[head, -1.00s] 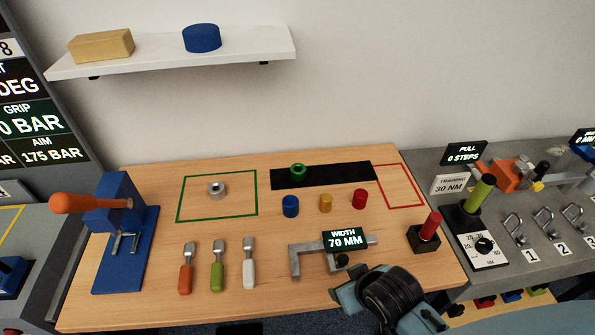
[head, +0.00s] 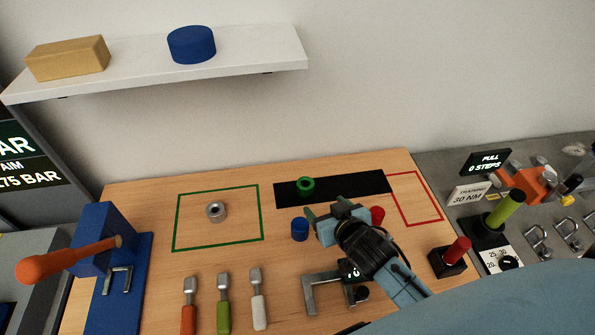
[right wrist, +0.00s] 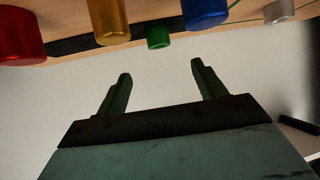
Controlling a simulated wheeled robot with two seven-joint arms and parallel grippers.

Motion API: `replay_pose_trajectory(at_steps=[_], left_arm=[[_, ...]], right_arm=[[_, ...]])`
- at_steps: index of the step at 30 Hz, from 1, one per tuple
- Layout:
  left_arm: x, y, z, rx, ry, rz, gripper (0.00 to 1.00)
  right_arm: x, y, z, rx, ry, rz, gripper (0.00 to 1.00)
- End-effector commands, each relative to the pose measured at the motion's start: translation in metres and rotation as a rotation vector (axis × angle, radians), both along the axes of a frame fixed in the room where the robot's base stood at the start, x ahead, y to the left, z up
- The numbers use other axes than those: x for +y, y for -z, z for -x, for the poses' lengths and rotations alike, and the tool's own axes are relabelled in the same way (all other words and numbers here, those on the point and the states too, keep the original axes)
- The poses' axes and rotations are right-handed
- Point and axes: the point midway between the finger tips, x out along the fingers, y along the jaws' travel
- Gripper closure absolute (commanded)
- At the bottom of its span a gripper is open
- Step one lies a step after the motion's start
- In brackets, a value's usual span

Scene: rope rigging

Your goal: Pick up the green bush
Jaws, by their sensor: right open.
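The green bush (head: 306,186) is a short ring standing on the black strip (head: 350,187) at the back of the wooden table. It also shows in the right wrist view (right wrist: 158,38), beyond my fingertips and between the yellow and blue pieces. My right gripper (head: 325,212) is open and empty, in front of the green bush and to its right, apart from it. Its two fingers (right wrist: 160,84) show in the right wrist view with nothing between them. My left gripper is not in view.
A blue piece (head: 300,229) and a red piece (head: 377,215) stand beside my right gripper, which hides the yellow piece (right wrist: 110,20) in the head view. A grey ring (head: 216,211) sits in the green outline. The shelf (head: 240,55) is above. The red outline (head: 416,198) is empty.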

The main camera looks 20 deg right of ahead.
Motion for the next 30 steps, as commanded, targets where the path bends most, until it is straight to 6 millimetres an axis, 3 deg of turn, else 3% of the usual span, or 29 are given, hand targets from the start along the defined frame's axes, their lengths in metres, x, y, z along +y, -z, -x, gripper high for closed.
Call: replay_pose_trajectory(at_steps=[5,12,15,22,30], left_arm=[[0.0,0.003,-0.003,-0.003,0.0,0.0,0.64],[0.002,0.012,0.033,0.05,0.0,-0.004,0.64],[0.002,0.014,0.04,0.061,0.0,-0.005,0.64],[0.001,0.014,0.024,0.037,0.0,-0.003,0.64],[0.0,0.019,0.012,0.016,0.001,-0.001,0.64]], right_arm=[[-0.001,0.008,-0.015,-0.004,0.0,0.0,0.3],[-0.003,0.03,-0.055,-0.002,0.0,0.001,0.3],[-0.004,0.036,-0.066,-0.003,0.0,0.0,0.3],[-0.006,0.041,-0.079,-0.003,-0.001,0.002,0.3],[-0.01,0.056,-0.112,-0.001,0.0,0.001,0.3]])
